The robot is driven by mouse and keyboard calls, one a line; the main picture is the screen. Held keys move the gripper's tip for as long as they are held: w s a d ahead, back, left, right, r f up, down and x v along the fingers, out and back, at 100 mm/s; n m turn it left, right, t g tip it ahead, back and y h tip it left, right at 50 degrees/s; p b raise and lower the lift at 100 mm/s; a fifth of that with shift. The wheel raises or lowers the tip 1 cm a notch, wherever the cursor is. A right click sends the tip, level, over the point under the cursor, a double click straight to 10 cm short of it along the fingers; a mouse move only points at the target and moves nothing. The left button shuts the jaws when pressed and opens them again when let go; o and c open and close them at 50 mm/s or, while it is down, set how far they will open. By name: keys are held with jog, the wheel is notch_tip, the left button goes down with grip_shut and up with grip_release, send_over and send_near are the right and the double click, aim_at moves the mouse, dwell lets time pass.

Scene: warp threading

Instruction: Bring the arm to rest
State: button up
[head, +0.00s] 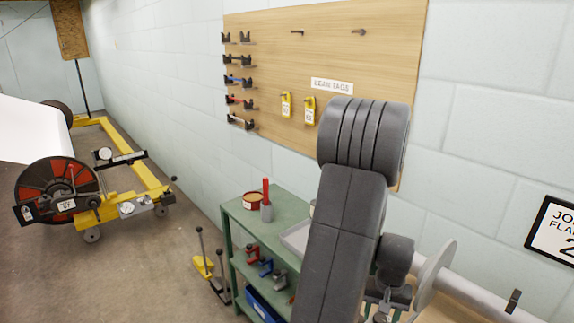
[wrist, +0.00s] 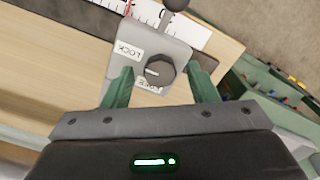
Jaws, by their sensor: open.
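My arm (head: 345,220) rises in front of the green shelf in the head view and bends at the top. Its gripper is hidden behind the arm there. In the wrist view my gripper (wrist: 157,90) shows two green fingers standing apart. A white ruled scale (wrist: 190,17) runs behind the block along a wooden surface (wrist: 60,62).
A pegboard (head: 270,60) with yellow tags hangs on the wall. The green shelf (head: 232,212) holds a red-handled tool and bins. A yellow wheeled frame with a red-and-black reel (head: 58,190) stands at left. A yellow lever tool (head: 210,270) is on the floor. Open floor lies between.

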jog(key=n+p, duration=0.2)
jog(key=n, duration=0.3)
jog(key=shift+r, duration=0.1)
jog(key=n+p, duration=0.2)
jog(key=n, duration=0.2)
jog(key=shift+n+p, duration=0.3)
jog(key=shift+p, duration=0.05)
dwell(0.3)
